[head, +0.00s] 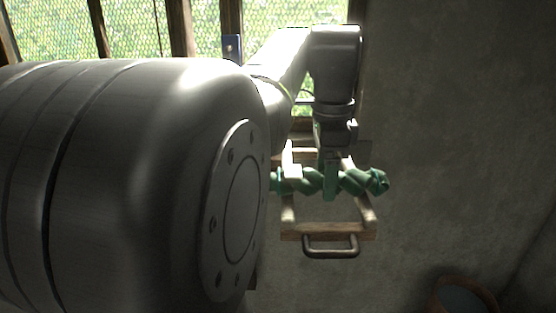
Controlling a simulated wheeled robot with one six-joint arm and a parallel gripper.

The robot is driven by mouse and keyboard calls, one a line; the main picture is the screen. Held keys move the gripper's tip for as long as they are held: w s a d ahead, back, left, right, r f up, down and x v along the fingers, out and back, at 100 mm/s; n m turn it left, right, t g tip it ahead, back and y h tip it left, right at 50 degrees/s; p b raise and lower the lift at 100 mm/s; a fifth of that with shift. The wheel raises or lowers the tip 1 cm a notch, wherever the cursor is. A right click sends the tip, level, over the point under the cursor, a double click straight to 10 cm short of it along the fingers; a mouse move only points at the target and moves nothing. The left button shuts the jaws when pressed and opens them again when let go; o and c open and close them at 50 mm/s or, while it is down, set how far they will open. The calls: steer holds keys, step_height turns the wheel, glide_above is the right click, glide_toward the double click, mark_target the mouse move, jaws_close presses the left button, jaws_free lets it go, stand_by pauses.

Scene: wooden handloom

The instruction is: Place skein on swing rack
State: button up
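The skein (360,181) is a green twisted bundle lying crosswise in the head view, right of the middle. My gripper (331,188) points down onto the middle of the skein, and a green-looking finger overlaps it. I cannot tell whether the fingers are closed on it. The swing rack (330,228) is a small wooden frame with side rails and a handle at the front. The skein spans across its two side rails; whether it rests on them or hangs just above is unclear. My large arm link hides the skein's left end.
A dark handle (331,251) sticks out from the rack's front. A plain wall (455,150) fills the right side. A round container (464,295) stands at the bottom right. A meshed window (130,30) is behind. The space right of the rack looks clear.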

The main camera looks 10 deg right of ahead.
steer(key=shift+r, duration=0.1)
steer(key=shift+r, duration=3.85)
